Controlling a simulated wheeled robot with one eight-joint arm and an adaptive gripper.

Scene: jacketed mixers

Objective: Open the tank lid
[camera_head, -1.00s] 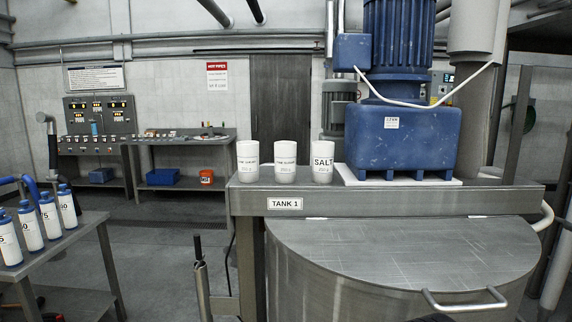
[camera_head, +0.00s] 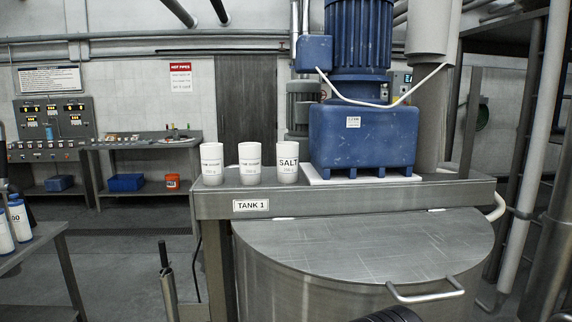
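The tank lid (camera_head: 350,248) is a flat grey metal half-disc, lying closed on the round steel tank (camera_head: 290,295) below the "TANK 1" label (camera_head: 251,205). A curved bar handle (camera_head: 426,294) sits at the lid's front right edge. Two small light hinge-like marks show along the lid's straight back edge. A dark rounded part at the bottom edge, just left of the handle, may be part of my arm. My gripper's fingers do not show.
Three white cups (camera_head: 250,163) and a blue motor unit (camera_head: 362,135) stand on the beam (camera_head: 340,197) behind the lid. A vertical lever (camera_head: 166,275) stands left of the tank. A side table (camera_head: 30,248) with bottles is at far left.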

